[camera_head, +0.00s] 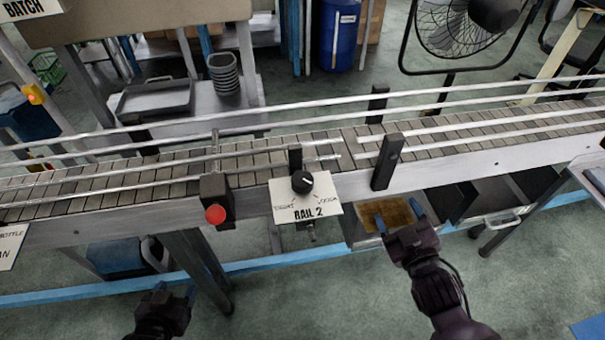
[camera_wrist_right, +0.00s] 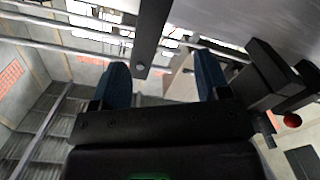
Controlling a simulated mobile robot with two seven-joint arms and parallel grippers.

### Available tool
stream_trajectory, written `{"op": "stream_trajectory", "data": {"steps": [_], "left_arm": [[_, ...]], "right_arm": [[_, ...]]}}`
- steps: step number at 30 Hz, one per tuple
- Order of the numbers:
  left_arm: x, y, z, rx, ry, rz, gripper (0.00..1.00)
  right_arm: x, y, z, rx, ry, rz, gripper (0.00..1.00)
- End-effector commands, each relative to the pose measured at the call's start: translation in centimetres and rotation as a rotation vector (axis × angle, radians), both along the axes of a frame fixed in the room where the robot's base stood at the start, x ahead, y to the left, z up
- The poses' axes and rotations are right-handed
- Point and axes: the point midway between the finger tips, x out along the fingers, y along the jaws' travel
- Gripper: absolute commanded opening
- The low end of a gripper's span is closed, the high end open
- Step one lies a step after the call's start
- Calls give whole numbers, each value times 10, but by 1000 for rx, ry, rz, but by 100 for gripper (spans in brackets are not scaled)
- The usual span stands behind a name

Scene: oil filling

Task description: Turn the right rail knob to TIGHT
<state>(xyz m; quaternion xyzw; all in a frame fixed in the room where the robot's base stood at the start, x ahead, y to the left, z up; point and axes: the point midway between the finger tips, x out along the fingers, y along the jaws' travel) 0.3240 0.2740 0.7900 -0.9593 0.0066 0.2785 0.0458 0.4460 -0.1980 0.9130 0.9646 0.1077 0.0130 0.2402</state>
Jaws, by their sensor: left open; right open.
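The black rail knob (camera_head: 302,182) sits on a white RAIL 2 card (camera_head: 318,208) at the conveyor's front. The card reads TIGHT at the left and what looks like LOOSE at the right. A small pale mark shows on the knob's right side; its exact direction is hard to tell. My right gripper (camera_head: 399,215) is open and empty, below and right of the card, apart from the knob. Its blue fingers also show spread in the right wrist view (camera_wrist_right: 163,76), where I cannot make out the knob. My left gripper (camera_head: 176,290) is open and empty at the lower left, below the conveyor.
The slatted conveyor (camera_head: 240,165) with metal guide rails crosses the view. A black box with a red button (camera_head: 215,214) is left of the card. A black post (camera_head: 387,162) rises right of it. An open tray (camera_head: 365,216) lies behind my right gripper.

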Motion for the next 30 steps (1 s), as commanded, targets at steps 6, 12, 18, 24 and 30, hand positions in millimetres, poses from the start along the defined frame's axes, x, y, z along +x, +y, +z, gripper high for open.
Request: {"op": "stream_trajectory", "data": {"steps": [6, 12, 18, 24, 30], "left_arm": [[0, 0, -3, 1, 1, 0, 60], [-1, 1, -6, 3, 4, 0, 60], [-5, 2, -11, 3, 13, 1, 60], [-8, 2, -16, 4, 20, 2, 60], [-8, 2, -19, 3, 23, 2, 60]], "right_arm": [[39, 86, 109, -261, -520, 258, 69], [30, 152, 178, -461, -948, 443, 69], [-5, 212, 223, -673, -1429, 640, 69], [-46, 254, 234, -883, -1940, 846, 69], [-70, 268, 218, -1079, -2436, 1076, 69]]}}
